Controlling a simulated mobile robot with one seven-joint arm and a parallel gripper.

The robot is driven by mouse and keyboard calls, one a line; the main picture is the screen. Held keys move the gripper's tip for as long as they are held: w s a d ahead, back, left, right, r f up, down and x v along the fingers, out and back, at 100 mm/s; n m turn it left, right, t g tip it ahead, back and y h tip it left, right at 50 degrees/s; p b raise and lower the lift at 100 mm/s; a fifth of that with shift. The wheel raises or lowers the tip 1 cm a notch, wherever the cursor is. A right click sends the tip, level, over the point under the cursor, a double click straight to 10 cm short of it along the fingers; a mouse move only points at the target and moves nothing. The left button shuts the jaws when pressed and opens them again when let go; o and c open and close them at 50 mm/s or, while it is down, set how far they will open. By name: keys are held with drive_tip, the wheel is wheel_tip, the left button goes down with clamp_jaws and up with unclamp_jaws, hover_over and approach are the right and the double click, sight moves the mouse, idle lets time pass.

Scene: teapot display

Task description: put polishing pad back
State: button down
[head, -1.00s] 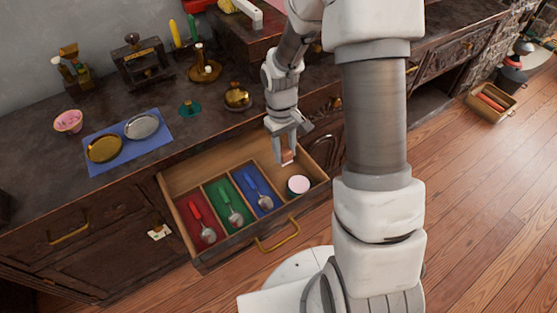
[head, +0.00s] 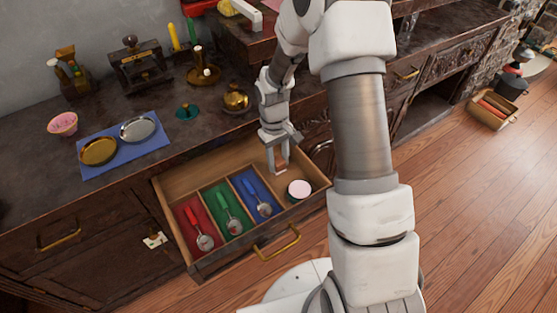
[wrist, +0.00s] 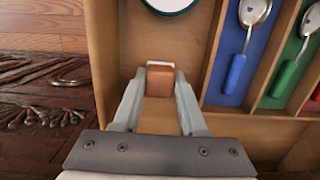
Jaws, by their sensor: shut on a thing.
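The polishing pad (head: 280,169) is a small brown block with a pale edge. My gripper (head: 280,162) is shut on it, inside or just above the right-hand compartment of the open drawer (head: 237,248). In the wrist view the pad (wrist: 160,80) sits between the two fingertips (wrist: 160,84), over the bare wooden compartment floor. I cannot tell whether its underside touches the floor. A round tin with a pale pink top (head: 299,188) stands in the same compartment, nearer the drawer front, apart from the pad.
Red, green and blue compartments to the left each hold a spoon, such as the blue-handled one (head: 257,198). Wooden dividers and drawer walls surround the gripper. On the counter are a blue mat (head: 120,144) with two dishes and a brass pot (head: 236,98).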

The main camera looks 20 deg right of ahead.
drive_tip(key=shift+c, duration=2.3)
unclamp_jaws()
drive_tip(key=shift+r, duration=0.1)
wheel_tip(320, 180, up, 13)
drive_tip(key=w+p, duration=0.1)
drive_tip(key=p, duration=0.4)
wheel_tip(320, 180, up, 15)
drive_tip(key=m+t, duration=0.2)
drive_tip(key=t, duration=0.1)
hover_over(276, 157)
drive_tip(key=s, duration=0.9)
drive_tip(key=s+r+m+t, duration=0.1)
drive_tip(key=s+r+t, duration=0.3)
drive_tip(key=s, duration=0.8)
wheel_tip(276, 157, up, 2)
drive_tip(key=shift+s+d+r+m, duration=0.2)
drive_tip(key=shift+s+m, duration=0.1)
drive_tip(key=shift+s, duration=0.1)
wheel_tip(276, 157, up, 21)
drive_tip(key=p, duration=2.1)
drive_tip(key=shift+r, duration=0.15)
